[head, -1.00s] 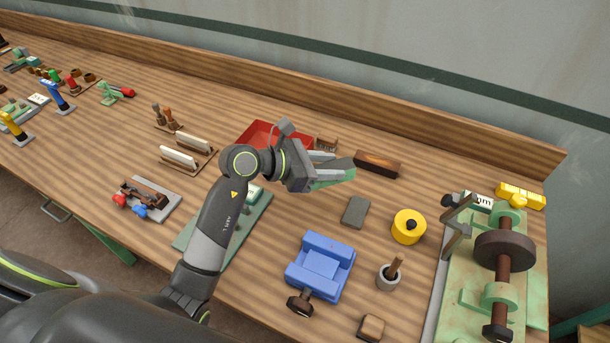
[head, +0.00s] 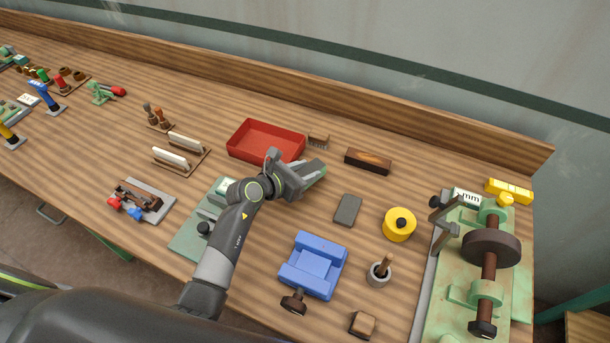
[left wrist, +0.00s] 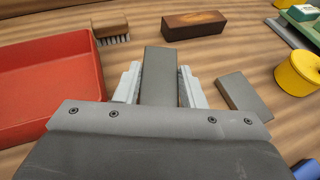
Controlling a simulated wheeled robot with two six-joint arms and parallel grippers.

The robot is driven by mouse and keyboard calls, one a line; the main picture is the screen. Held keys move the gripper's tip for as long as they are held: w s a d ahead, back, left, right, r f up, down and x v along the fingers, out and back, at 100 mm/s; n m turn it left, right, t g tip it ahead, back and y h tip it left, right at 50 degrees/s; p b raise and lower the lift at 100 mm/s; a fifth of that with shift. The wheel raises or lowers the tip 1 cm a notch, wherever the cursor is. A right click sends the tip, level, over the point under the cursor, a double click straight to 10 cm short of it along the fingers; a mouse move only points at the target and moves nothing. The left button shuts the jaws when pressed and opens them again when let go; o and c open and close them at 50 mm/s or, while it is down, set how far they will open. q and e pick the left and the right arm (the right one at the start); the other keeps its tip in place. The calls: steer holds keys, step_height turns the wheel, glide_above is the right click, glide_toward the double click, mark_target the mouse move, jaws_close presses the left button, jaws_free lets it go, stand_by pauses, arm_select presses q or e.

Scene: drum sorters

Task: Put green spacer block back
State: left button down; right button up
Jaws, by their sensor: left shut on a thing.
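My left gripper (head: 308,172) is shut on the green spacer block (head: 314,180) and holds it over the bench, just right of the red tray. In the left wrist view the block (left wrist: 160,75) looks dark grey-green and sticks out forward between the two pale fingers. The gap between the block and the bench top is hard to judge. My right gripper is not in view.
The red tray (head: 265,140) looks empty. A brush (head: 318,141), a dark wooden block (head: 368,161), a grey slab (head: 347,210) and a yellow round piece (head: 399,225) lie nearby. A blue vise (head: 314,265) and a green machine (head: 460,270) stand in front and right.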

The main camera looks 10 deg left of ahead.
arm_select(q)
steer(key=shift+f, duration=1)
steer(key=shift+f, duration=0.2)
steer(key=c, duration=0.9)
jaws_free()
steer(key=shift+r, duration=0.15)
steer(key=b+v, duration=0.1)
steer(key=v, duration=1.1)
